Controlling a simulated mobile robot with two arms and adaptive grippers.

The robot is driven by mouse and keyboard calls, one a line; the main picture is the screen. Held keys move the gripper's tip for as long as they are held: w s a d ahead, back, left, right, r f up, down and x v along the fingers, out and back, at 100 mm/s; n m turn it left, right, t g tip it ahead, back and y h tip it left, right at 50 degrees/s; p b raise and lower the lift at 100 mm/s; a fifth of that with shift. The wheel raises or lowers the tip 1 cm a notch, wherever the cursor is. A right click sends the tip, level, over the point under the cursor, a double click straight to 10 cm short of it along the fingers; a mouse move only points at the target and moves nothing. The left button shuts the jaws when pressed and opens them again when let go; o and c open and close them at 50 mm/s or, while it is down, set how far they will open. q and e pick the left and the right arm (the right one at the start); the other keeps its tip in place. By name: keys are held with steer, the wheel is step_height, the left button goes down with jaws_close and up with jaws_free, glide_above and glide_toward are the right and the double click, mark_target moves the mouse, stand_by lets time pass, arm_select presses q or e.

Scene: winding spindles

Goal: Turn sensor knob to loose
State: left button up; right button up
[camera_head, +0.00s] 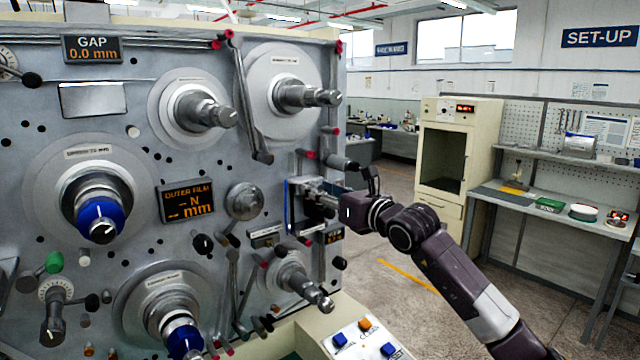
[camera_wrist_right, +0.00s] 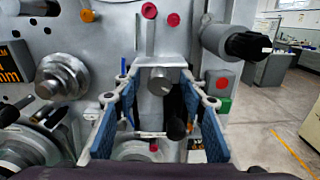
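A small silver round knob (camera_wrist_right: 160,79) sits on a metal block on the machine's panel, and it looks like the sensor knob. I see no readable label for it. My right gripper (camera_head: 304,196) reaches the panel's right edge in the head view. In the right wrist view its blue-padded fingers (camera_wrist_right: 158,88) are apart, one on each side of the knob, with visible gaps. The knob itself is hidden by the gripper in the head view. My left gripper is not in view.
A black ball-ended lever (camera_wrist_right: 176,129) is low between the fingers. A dark-tipped cylinder (camera_wrist_right: 240,42) juts out at upper right. A long metal arm (camera_head: 248,100) and a lower spindle (camera_head: 300,284) are close to the gripper. The floor at right is clear.

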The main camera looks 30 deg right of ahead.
jaws_close()
stand_by(0.3)
